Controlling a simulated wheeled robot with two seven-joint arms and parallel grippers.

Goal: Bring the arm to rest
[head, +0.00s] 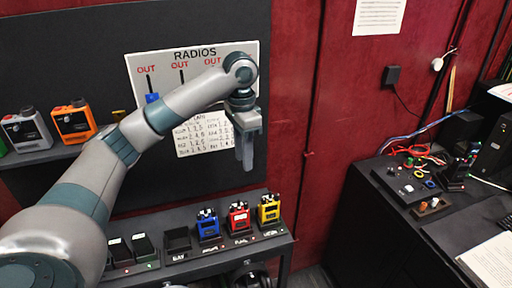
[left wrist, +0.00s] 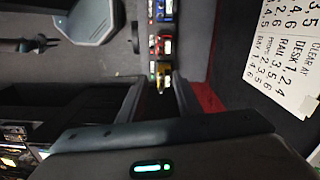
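My left arm reaches in from the left in the head view, bent at the elbow, across the front of the black wall board. Its gripper (head: 246,160) points down in front of the lower right part of the board, above the lower shelf. In the left wrist view, the two fingers of the gripper (left wrist: 158,88) stand apart with nothing between them. The gripper is open and empty. It appears clear of the shelf. My right gripper is in neither view.
Blue (head: 208,226), red (head: 239,217) and yellow (head: 269,209) radios stand on the lower shelf (head: 225,252). An orange radio (head: 72,121) is on the upper shelf. A RADIOS sign (head: 150,66) and handwritten sheet (head: 205,136) hang behind my arm. A desk (head: 372,222) with a button box (head: 405,182) is right.

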